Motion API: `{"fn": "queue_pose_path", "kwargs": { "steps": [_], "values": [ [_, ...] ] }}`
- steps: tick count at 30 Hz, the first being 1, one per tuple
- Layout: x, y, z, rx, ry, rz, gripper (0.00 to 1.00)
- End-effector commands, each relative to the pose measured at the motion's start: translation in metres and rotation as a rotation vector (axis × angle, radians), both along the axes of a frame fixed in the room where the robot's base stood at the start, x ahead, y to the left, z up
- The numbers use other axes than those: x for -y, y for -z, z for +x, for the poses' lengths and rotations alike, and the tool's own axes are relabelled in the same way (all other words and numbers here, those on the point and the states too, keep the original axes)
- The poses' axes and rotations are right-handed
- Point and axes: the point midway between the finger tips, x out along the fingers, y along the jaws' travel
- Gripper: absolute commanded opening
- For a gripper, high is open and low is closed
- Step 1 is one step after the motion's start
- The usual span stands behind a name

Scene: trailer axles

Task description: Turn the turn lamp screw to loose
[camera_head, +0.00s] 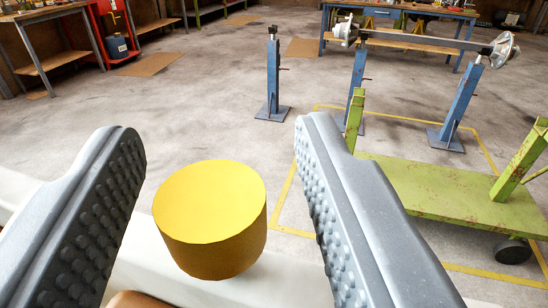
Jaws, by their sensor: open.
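My gripper (217,130) is open, with its two grey studded fingers spread wide. Between the fingers stands a short yellow cylinder (210,200) with a flat top. There is a gap on each side, and neither finger visibly touches it. No label shows on the cylinder, so I cannot tell for sure that it is the turn lamp screw. A pale bar (282,280) runs behind and below it. A bit of an orange-brown rounded thing (138,299) shows at the bottom edge, mostly cut off.
A green cart (440,190) stands at the right. Blue stands (272,75) stand beyond, some bearing an axle (420,40). A blue workbench (400,12) is at the back, a red cart (108,30) and a wooden-shelved bench (55,60) at the back left. The middle floor is clear.

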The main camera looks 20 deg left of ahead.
Motion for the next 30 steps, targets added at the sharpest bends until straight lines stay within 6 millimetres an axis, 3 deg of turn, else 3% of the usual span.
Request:
{"fn": "queue_pose_path", "kwargs": {
  "steps": [14,30],
  "values": [
    [0.001,0.0,-0.003,-0.001,-0.002,0.002,0.46],
    [0.013,0.002,-0.029,-0.004,0.001,-0.002,0.46]
  ]
}}
